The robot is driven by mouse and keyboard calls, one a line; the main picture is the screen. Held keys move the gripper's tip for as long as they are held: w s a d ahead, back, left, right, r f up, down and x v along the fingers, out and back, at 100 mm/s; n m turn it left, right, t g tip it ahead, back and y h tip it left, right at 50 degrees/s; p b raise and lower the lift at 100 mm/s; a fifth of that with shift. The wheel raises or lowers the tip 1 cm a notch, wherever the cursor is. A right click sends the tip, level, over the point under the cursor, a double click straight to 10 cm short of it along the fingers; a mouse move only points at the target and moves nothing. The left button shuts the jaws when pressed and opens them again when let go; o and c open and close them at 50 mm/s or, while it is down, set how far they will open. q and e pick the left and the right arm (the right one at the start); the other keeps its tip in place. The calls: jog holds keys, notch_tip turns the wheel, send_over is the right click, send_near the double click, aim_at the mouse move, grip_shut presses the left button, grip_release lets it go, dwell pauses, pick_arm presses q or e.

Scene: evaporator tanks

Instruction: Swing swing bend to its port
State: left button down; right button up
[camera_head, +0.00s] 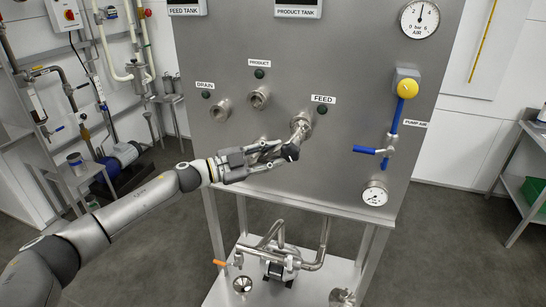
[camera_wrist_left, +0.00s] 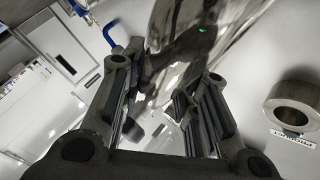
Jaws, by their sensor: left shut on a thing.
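The swing bend (camera_head: 299,128) is a shiny steel pipe at the port labelled FEED on the upright steel panel (camera_head: 340,60). My left gripper (camera_head: 288,151) is shut on the bend's lower free end, with dark fingers on either side of it. In the left wrist view, the bend (camera_wrist_left: 200,40) runs between the fingertips (camera_wrist_left: 165,85) and shows bright reflections. The PRODUCT port (camera_head: 258,98) and the DRAIN port (camera_head: 220,110) are short steel stubs to the left. The fingers partly hide the bend's end. My right gripper is not in view.
A blue-handled valve (camera_head: 386,152) and a yellow knob (camera_head: 406,84) are on the panel's right, above a gauge (camera_head: 375,194). A pump with pipes (camera_head: 280,262) stands on the lower shelf. A green crate (camera_head: 534,192) is at the far right.

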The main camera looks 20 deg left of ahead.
aim_at(248, 161)
pick_arm(q)
jog(key=shift+a+r+n+t+h+b, duration=0.4)
jog(key=shift+a+n+t+b, duration=0.15)
jog(key=shift+n+b, duration=0.2)
jog(key=a+n+t+b, duration=0.1)
jog(key=a+r+n+t+h+b, duration=0.1)
jog(key=n, duration=0.1)
jog(key=shift+a+r+t+b, duration=0.1)
jog(key=shift+r+t+b, duration=0.1)
jog(key=shift+t+b, duration=0.15)
jog(key=a+n+t+b, duration=0.1)
jog(key=a+r+n+t, duration=0.1)
jog(key=n, duration=0.1)
jog(key=shift+w+a+n+t+b, duration=0.15)
jog(key=shift+n+t+b, duration=0.1)
jog(key=shift+t+b, duration=0.15)
jog(key=shift+a+r+n+t+y+b, duration=0.15)
jog(key=shift+a+n+t+y+b, duration=0.5)
jog(key=shift+n+t, duration=0.6)
jog(key=shift+a+n, duration=0.15)
jog(key=shift+n, duration=0.1)
jog(key=c, duration=1.1)
grip_release()
